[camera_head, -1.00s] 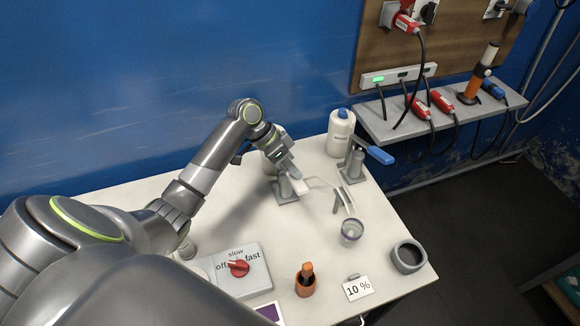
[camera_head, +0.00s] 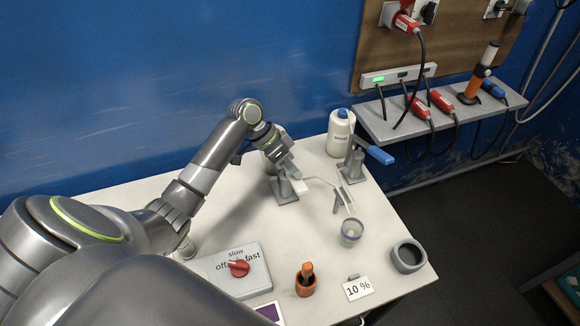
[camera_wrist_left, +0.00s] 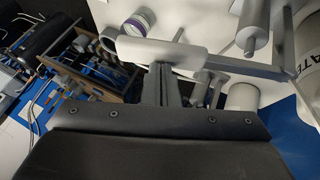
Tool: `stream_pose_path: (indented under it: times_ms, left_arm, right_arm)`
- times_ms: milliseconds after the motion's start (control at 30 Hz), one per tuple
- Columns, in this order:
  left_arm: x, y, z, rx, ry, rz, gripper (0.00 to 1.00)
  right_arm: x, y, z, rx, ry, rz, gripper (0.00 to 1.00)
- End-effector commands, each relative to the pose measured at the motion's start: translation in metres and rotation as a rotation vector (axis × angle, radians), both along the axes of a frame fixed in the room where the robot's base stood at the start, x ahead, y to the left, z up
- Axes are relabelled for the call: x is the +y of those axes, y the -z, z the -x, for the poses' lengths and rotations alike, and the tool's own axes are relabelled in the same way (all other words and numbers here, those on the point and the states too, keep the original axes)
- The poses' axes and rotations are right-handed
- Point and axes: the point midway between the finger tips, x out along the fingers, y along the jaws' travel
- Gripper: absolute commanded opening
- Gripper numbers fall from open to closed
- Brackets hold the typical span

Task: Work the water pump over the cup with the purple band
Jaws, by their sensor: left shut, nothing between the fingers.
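The clear cup (camera_head: 351,231) stands upright on the white table beneath the thin spouts. Its purple band shows in the left wrist view (camera_wrist_left: 138,22). The water pump (camera_head: 286,190) is a grey post on a square base, with a pale lever (camera_wrist_left: 170,50). A white bottle with the letters "ATE" (camera_wrist_left: 309,48) shows at the right of the wrist view. My left gripper (camera_head: 294,173) is shut and empty at the pump's lever. In the wrist view its fingertips (camera_wrist_left: 159,70) lie against or very close to the lever; contact is unclear. My right gripper is not in view.
A second pump (camera_head: 353,165) with a blue handle (camera_head: 380,155) and a white bottle (camera_head: 341,134) stand to the right. A dial box (camera_head: 240,273), an orange holder (camera_head: 305,284), a "10 %" card (camera_head: 358,289) and a grey ring-shaped holder (camera_head: 408,257) occupy the table front.

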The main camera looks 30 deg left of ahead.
Motion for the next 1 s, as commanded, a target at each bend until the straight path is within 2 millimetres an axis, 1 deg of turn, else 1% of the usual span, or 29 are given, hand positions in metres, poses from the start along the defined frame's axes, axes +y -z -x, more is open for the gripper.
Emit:
stream_pose_path:
  times_ms: [167, 267, 367, 733, 767, 867, 1000]
  left_arm:
    - [0.000, 0.001, 0.000, 0.002, 0.000, 0.000, 0.00]
    - [0.000, 0.005, 0.001, 0.002, 0.000, 0.001, 0.00]
    - [-0.001, 0.015, 0.002, 0.003, 0.000, 0.001, 0.00]
    - [-0.006, 0.060, 0.006, 0.004, -0.001, 0.000, 0.00]
    - [-0.005, 0.054, 0.005, 0.001, -0.001, -0.001, 0.00]
    - [-0.005, 0.049, 0.005, 0.001, -0.001, -0.001, 0.00]
    - [-0.003, 0.032, 0.003, 0.001, -0.001, -0.003, 0.00]
  right_arm:
    - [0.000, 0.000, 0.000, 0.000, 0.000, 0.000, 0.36]
    - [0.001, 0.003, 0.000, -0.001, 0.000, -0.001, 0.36]
    - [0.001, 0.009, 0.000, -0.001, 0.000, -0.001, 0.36]
    - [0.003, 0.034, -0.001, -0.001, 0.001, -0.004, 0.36]
    - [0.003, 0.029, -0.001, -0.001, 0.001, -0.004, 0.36]
    - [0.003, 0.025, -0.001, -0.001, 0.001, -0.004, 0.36]
    - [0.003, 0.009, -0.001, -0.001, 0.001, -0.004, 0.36]
